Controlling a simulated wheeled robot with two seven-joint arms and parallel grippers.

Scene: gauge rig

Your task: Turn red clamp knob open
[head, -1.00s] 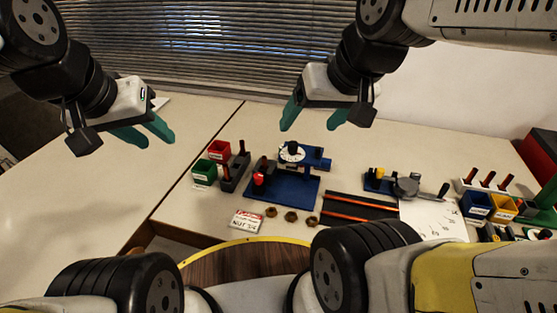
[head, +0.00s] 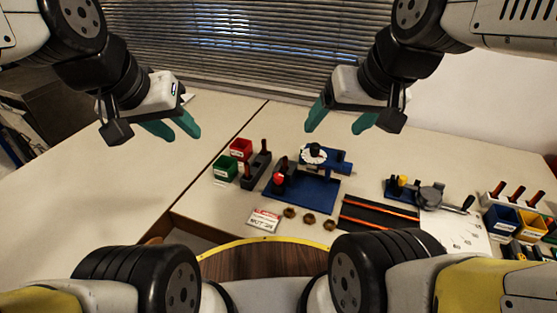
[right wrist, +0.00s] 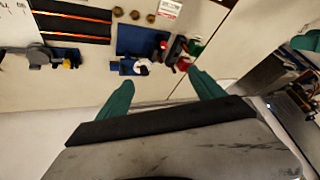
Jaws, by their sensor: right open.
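The red clamp knob (head: 279,179) stands at the left end of the blue gauge rig base (head: 310,190), which also bears a white dial with a black knob (head: 314,153). In the right wrist view a small red part on the blue base (right wrist: 164,45) seems to be the same knob. My right gripper (head: 333,131) is open and empty, above and behind the rig; its teal fingers (right wrist: 162,79) are spread in the wrist view. My left gripper (head: 180,139) is empty with fingers apart, left of the rig above the table. Neither gripper touches the knob.
Red (head: 241,149) and green (head: 226,168) bins and a dark holder (head: 256,170) stand close left of the rig. A label card (head: 264,220) and brass nuts (head: 309,219) lie in front. A black tray with orange strips (head: 379,213) is right. The left table is clear.

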